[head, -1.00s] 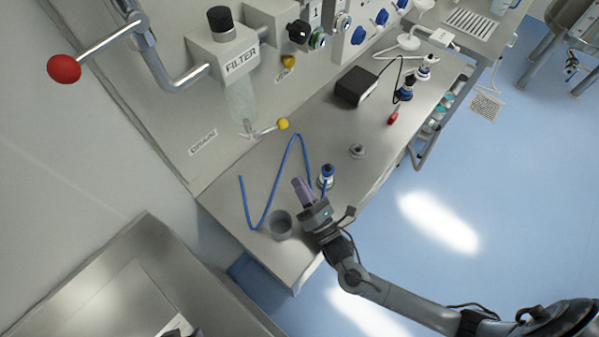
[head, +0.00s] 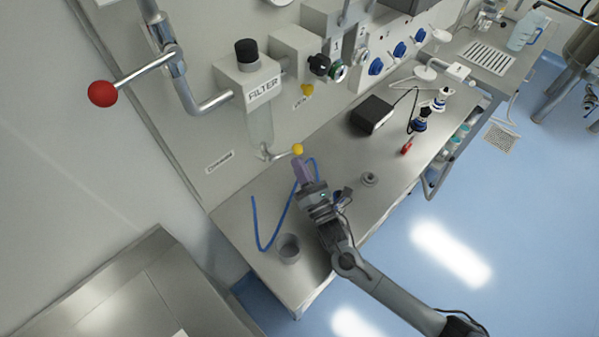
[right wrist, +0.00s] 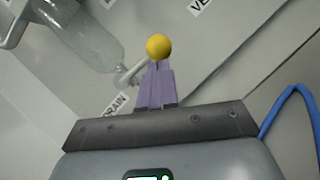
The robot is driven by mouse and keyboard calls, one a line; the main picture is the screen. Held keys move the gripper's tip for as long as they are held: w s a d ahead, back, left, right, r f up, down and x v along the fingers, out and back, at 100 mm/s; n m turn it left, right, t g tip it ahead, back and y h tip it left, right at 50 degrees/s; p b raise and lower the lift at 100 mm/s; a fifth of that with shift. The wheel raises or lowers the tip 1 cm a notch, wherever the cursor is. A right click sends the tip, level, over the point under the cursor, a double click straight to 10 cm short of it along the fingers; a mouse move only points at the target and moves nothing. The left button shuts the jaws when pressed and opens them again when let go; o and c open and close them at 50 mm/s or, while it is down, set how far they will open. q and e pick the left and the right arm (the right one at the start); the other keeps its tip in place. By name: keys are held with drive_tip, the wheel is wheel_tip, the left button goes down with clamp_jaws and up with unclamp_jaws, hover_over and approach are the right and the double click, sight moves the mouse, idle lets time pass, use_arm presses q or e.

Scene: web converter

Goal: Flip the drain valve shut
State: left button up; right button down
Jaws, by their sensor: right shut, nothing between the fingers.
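The drain valve is a small metal lever with a yellow ball (head: 297,149) on its end, below the clear filter bowl (head: 260,127). The lever points right, out from the panel. My right gripper (head: 301,166) is shut and empty, its purple fingertips just below the yellow ball. In the right wrist view the yellow ball (right wrist: 158,47) sits just beyond the shut fingertips (right wrist: 155,75) and the lever runs to its lower left. I cannot tell whether the fingertips touch the ball. My left gripper is not in view.
A blue hose (head: 259,240) curves over the bench near a grey cup (head: 288,249). A red-ball lever (head: 103,93) stands out at upper left. A black box (head: 372,115) and small fittings lie farther along the bench. A yellow knob (head: 307,90) is on the panel above.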

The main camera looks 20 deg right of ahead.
idle(0.3)
drive_tip(key=shift+w+d+r+n+y+p, duration=0.1)
drive_tip(key=shift+d+r+n+y+p, duration=0.25)
drive_tip(key=shift+n+p, duration=0.2)
drive_tip(key=shift+w+d+r+n+y+p, duration=0.1)
drive_tip(key=shift+r+n+y+p, duration=0.15)
drive_tip(key=shift+r+n+p, duration=0.3)
drive_tip(key=shift+f, duration=0.15)
drive_tip(key=shift+s+b, duration=0.1)
drive_tip(key=shift+b, duration=0.2)
